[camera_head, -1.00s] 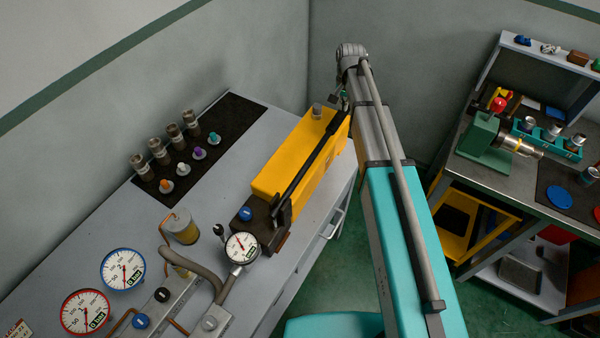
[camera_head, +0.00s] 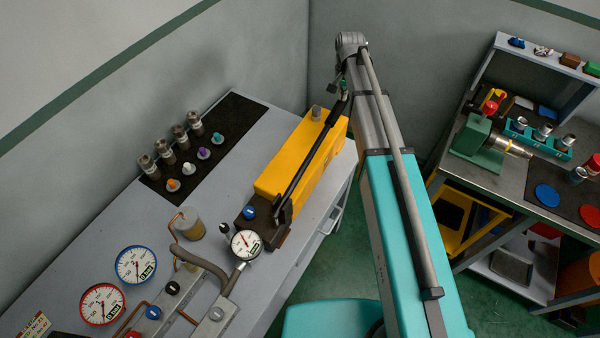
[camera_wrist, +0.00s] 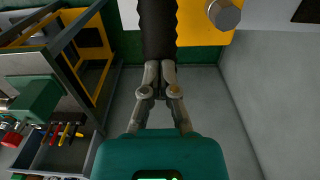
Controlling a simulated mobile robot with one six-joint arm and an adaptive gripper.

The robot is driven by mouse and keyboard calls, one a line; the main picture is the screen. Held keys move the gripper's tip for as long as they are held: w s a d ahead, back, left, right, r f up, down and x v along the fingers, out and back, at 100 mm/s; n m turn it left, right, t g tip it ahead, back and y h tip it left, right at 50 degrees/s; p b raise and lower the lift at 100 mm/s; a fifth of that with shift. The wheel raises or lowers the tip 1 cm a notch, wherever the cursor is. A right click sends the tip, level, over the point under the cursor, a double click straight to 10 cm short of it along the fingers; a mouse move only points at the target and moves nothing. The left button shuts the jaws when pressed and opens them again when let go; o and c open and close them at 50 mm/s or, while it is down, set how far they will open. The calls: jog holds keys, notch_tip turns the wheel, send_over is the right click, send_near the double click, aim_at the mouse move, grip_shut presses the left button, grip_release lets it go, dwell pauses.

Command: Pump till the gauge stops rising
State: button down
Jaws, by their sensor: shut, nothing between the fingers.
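The yellow hand pump (camera_head: 296,158) sits on the grey bench. Its long black lever (camera_head: 310,158) slopes from the dark pump head up to a grip at the far right. A white-faced gauge (camera_head: 245,244) stands at the pump's near end; its needle is too small to read surely. My gripper (camera_head: 343,95) is small at the lever's far end. In the wrist view my gripper (camera_wrist: 159,66) is shut with nothing between its fingers. Its fingertips overlap the end of the black lever grip (camera_wrist: 157,30); I cannot tell whether they touch.
Two larger gauges, blue-rimmed (camera_head: 136,265) and red-rimmed (camera_head: 102,305), lie at the near left with valves and a hose. A black mat (camera_head: 228,116) holds fittings. A second bench with a green vise (camera_head: 476,140) stands at right. Green floor lies between.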

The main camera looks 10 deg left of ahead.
jog(key=r+p, duration=0.2)
jog(key=s+r+p, duration=0.1)
jog(key=r+p, duration=0.2)
jog(key=s+r+p, duration=0.1)
jog(key=r+p, duration=0.1)
jog(key=shift+a+r, duration=0.25)
jog(key=shift+a, duration=0.15)
jog(key=shift+f, duration=0.1)
dwell(0.5)
jog(key=shift+w+d+f+b, duration=0.1)
jog(key=shift+w+f+b, duration=0.15)
jog(key=shift+f+b, duration=0.7)
jog(key=shift+w+d+f+b, duration=0.1)
jog(key=shift+w+f+b, duration=0.1)
jog(key=shift+f+b, duration=0.65)
jog(key=shift+w+d+f+b, duration=0.1)
jog(key=shift+w+f+b, duration=0.15)
jog(key=shift+f+b, duration=0.7)
jog(key=shift+f, duration=0.15)
jog(key=shift+w+d+f+b, duration=0.1)
jog(key=shift+w+f+b, duration=0.15)
jog(key=shift+f+b, duration=0.9)
jog(key=shift+w+d+f+b, duration=0.1)
jog(key=shift+w+f+b, duration=0.15)
jog(key=shift+f+b, duration=0.85)
jog(key=shift+r, duration=0.1)
